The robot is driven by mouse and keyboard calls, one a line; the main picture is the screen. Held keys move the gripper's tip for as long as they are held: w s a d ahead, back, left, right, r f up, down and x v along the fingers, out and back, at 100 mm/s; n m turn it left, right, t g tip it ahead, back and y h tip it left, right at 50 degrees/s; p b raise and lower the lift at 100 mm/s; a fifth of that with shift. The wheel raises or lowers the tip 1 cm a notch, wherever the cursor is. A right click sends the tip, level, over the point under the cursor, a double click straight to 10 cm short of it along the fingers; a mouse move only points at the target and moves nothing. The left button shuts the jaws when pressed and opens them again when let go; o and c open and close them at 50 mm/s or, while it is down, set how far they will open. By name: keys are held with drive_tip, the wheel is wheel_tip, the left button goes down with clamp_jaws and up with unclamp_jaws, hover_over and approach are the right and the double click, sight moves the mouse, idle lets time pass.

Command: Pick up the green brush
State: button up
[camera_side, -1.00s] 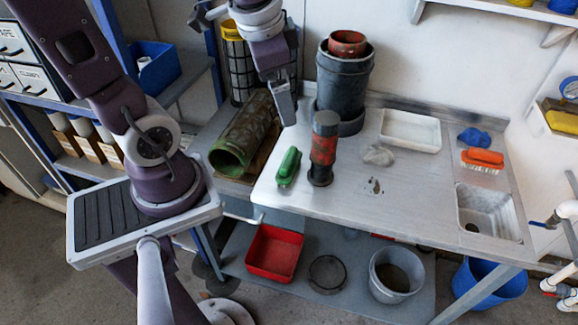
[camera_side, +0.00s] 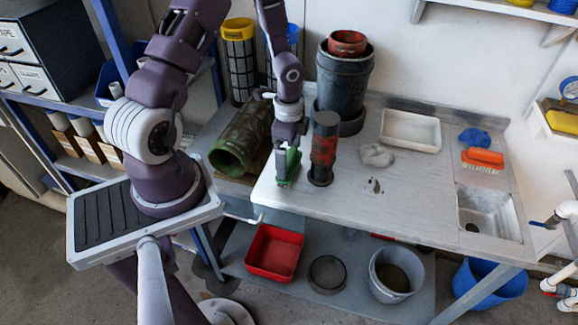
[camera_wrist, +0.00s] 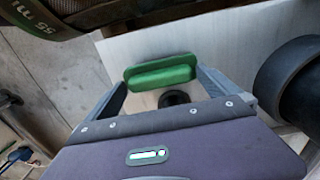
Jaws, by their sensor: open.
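The green brush (camera_side: 293,165) lies at the left end of the steel bench top (camera_side: 420,200). My gripper (camera_side: 287,172) is down over it in the side view and partly hides it. In the wrist view the green brush (camera_wrist: 160,72) lies crosswise between the two open fingers of my gripper (camera_wrist: 178,90). The fingers stand at either end of the green handle. I cannot tell whether they touch it.
A black and red cylinder (camera_side: 324,150) stands upright close to the right of my gripper. A large mossy green tube (camera_side: 240,138) lies to the left. A dark bucket (camera_side: 345,85) stands behind. The bench's middle front is clear.

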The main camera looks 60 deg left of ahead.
drive_tip(key=c, duration=1.2)
wheel_tip(320, 180, up, 28)
